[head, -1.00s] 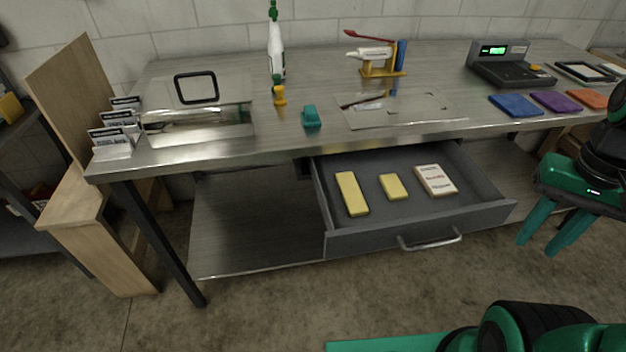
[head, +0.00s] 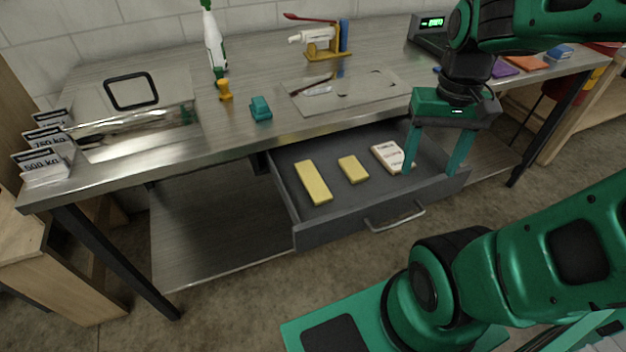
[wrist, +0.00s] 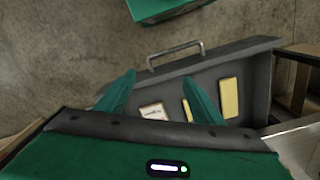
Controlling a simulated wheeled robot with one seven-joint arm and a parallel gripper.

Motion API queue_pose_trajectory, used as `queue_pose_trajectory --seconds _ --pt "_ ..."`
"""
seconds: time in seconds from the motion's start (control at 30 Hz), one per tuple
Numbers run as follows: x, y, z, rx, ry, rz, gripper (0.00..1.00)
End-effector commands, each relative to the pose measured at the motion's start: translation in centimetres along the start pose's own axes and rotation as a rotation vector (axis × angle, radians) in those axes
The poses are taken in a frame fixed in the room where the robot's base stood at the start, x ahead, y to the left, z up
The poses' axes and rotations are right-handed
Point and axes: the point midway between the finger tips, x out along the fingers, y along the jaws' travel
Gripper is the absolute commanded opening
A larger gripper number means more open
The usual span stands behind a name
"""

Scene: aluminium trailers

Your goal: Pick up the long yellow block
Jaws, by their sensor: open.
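The long yellow block (head: 313,182) lies flat at the left side of the open grey drawer (head: 345,233). In the wrist view the long yellow block (wrist: 228,97) is right of my fingers. My gripper (head: 430,172) is open and empty, fingers pointing down, above the right part of the drawer. It also shows in the wrist view (wrist: 160,98), where one finger partly hides the shorter yellow block (wrist: 187,110). The shorter yellow block (head: 352,169) lies between the long one and a white labelled block (head: 389,157).
The steel table (head: 230,135) stands over the drawer, its front edge close behind. A teal object (head: 261,108), a yellow object (head: 224,90) and a spray bottle (head: 213,45) stand on it. The drawer handle (head: 395,218) sticks out in front.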

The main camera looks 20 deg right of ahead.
Motion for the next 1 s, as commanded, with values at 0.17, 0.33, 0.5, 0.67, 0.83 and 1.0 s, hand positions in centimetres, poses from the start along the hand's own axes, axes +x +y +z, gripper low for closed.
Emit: queue_pose_trajectory --seconds 0.17,0.33,0.5,0.67,0.83,1.0 --pt "0.3 -7.0 -5.6 -0.170 0.004 0.024 0.61" --pt "1.8 -14.9 -9.0 -0.323 0.007 0.017 0.61" --pt "3.3 -21.1 -10.3 -0.427 0.005 -0.001 0.61" --pt "4.2 -23.9 -10.6 -0.470 0.002 -0.012 0.61" --pt "6.3 -24.4 -10.6 -0.477 -0.001 -0.013 0.61" --pt "8.7 -24.3 -10.6 -0.475 0.001 -0.013 0.61"
